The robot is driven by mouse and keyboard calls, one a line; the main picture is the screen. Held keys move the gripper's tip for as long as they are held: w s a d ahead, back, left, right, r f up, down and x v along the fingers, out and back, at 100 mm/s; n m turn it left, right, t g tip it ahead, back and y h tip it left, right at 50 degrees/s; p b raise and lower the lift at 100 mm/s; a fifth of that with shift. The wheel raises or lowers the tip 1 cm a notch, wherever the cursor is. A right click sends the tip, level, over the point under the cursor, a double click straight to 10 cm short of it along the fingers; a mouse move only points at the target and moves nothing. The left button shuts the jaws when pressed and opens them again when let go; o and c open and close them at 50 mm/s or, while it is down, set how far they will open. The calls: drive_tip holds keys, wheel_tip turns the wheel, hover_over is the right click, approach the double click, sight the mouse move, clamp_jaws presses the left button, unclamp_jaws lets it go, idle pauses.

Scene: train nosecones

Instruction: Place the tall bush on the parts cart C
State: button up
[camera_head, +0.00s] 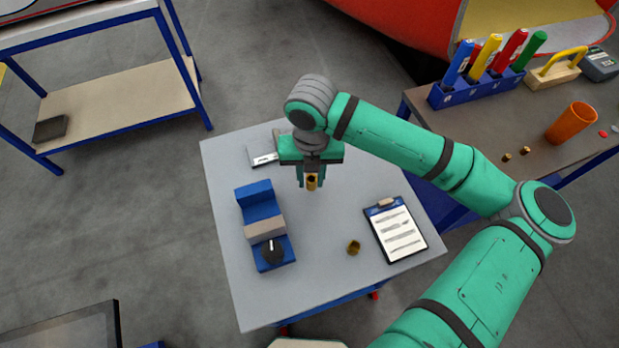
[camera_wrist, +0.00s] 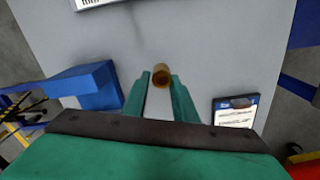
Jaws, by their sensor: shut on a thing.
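My gripper (camera_head: 311,178) is shut on a brass-coloured tall bush (camera_head: 312,184), which hangs upright between the fingertips over the grey-topped cart (camera_head: 331,227), taken to be parts cart C. In the wrist view the tall bush (camera_wrist: 162,75) shows between the green fingertips (camera_wrist: 160,83), with the grey cart top (camera_wrist: 215,40) behind it. I cannot tell whether its lower end touches the top. A second, shorter and wider brass bush (camera_head: 353,247) stands on the cart near the clipboard, apart from my gripper.
On the cart are a blue fixture with a black knob (camera_head: 262,225) at left, a clipboard (camera_head: 396,230) at right and a flat white-labelled item (camera_head: 262,155) behind. A bench at right holds coloured-handled tools (camera_head: 480,85), an orange cup (camera_head: 571,122) and small brass pieces. The cart's front middle is clear.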

sight(311, 184)
drive_tip(key=f, duration=0.2)
drive_tip(key=shift+w+d+f, duration=0.15)
drive_tip(key=shift+w+f, duration=0.05)
drive_tip(key=shift+f, duration=0.1)
drive_tip(key=shift+s+f, duration=0.2)
drive_tip(key=shift+s, duration=0.05)
drive_tip(key=shift+f, duration=0.15)
drive_tip(key=o, duration=1.1)
drive_tip(key=shift+c, duration=0.2)
wheel_tip(311, 184, up, 12)
drive_tip(key=shift+r, duration=0.2)
drive_tip(key=shift+w, duration=0.1)
